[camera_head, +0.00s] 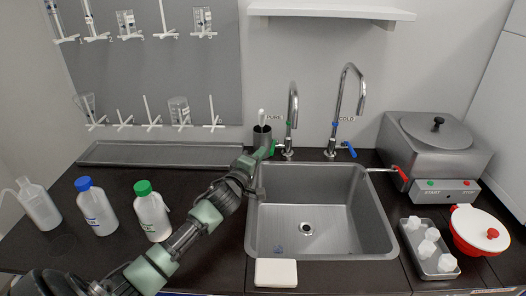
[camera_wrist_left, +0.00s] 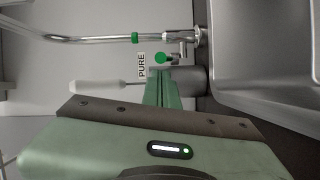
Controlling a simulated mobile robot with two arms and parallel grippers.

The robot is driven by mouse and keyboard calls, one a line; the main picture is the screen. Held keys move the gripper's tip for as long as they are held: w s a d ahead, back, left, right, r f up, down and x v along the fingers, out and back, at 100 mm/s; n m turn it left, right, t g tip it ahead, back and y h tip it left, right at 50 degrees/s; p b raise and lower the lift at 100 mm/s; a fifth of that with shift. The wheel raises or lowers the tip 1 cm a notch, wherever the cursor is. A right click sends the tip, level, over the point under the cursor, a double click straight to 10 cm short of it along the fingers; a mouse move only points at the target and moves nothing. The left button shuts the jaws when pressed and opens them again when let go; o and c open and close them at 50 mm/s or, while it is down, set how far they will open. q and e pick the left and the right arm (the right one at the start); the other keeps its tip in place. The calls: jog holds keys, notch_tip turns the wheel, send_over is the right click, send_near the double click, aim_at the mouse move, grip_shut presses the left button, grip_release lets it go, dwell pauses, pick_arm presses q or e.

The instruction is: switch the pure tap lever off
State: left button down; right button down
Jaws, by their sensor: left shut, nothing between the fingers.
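The pure tap (camera_head: 292,108) is a curved chrome spout with a green ring, behind the sink's left part. It also shows in the wrist view (camera_wrist_left: 95,38), beside the PURE label (camera_wrist_left: 142,65). Its lever has a round green knob (camera_wrist_left: 160,58), seen just beyond my fingertips in the wrist view. My left gripper (camera_head: 266,152) reaches in from the lower left to the tap's base and hides part of the lever in the head view. Its green fingers (camera_wrist_left: 163,76) are shut and empty, close to the knob; I cannot tell if they touch. My right gripper is not in view.
The cold tap (camera_head: 346,110) with its blue lever stands to the right. A grey cylinder (camera_head: 262,136) holding a white-handled tool stands left of the pure tap. The steel sink (camera_head: 257,225) is empty. Bottles (camera_head: 152,212) stand left, and a distiller (camera_head: 425,160) stands right.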

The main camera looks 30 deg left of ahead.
pick_arm(q)
jog(key=shift+w+a, duration=0.15)
jog(key=shift+w, duration=0.85)
